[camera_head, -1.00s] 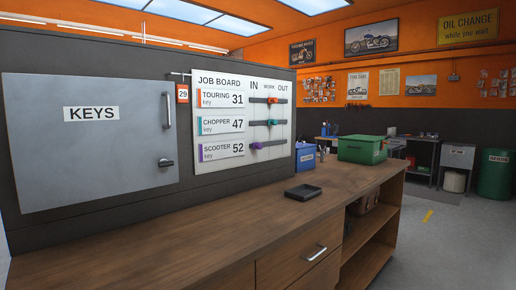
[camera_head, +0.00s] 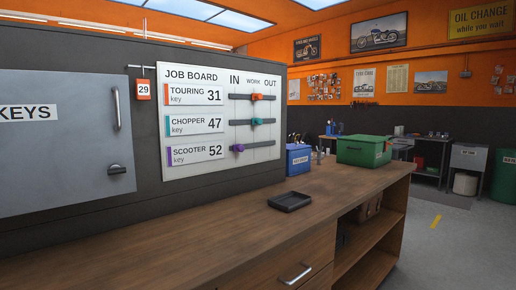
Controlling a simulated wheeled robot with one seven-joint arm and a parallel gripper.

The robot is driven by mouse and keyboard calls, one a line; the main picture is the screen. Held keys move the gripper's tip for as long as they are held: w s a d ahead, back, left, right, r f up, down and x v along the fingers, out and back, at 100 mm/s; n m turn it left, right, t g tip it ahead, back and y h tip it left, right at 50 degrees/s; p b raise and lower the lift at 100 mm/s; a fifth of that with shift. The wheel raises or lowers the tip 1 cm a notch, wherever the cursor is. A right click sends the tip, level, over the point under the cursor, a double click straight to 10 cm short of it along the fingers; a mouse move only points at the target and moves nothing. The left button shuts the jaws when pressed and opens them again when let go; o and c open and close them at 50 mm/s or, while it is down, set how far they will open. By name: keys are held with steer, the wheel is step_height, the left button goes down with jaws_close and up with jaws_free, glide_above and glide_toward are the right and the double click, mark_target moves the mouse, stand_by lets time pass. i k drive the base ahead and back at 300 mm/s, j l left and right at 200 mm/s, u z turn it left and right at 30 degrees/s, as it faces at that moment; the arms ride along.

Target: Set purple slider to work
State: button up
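The job board (camera_head: 190,74) hangs on the dark wall panel, with columns marked IN, WORK and OUT. The purple slider (camera_head: 238,147) is on the bottom track (camera_head: 260,145), in the SCOOTER row, under IN at the track's left end. The orange slider (camera_head: 257,97) in the TOURING row and the teal slider (camera_head: 257,121) in the CHOPPER row both stand under WORK. My gripper is not in view.
A grey KEYS cabinet (camera_head: 60,160) is left of the board. Below is a wooden bench (camera_head: 210,240) with a black tray (camera_head: 290,201), a blue box (camera_head: 298,160) and a green box (camera_head: 363,150). The bench top before the board is mostly clear.

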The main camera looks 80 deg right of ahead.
mark_target(239, 147)
steer(key=k+l, duration=0.2)
steer(key=l, duration=0.2)
steer(key=k+l, duration=0.15)
steer(key=l, duration=0.25)
steer(key=k+l, duration=0.2)
steer(key=l, duration=0.2)
steer(key=k+l+u, duration=0.1)
steer(key=l, duration=0.3)
steer(key=k+l, duration=0.25)
steer(key=l, duration=0.15)
steer(key=k+l, duration=0.2)
steer(key=l, duration=0.2)
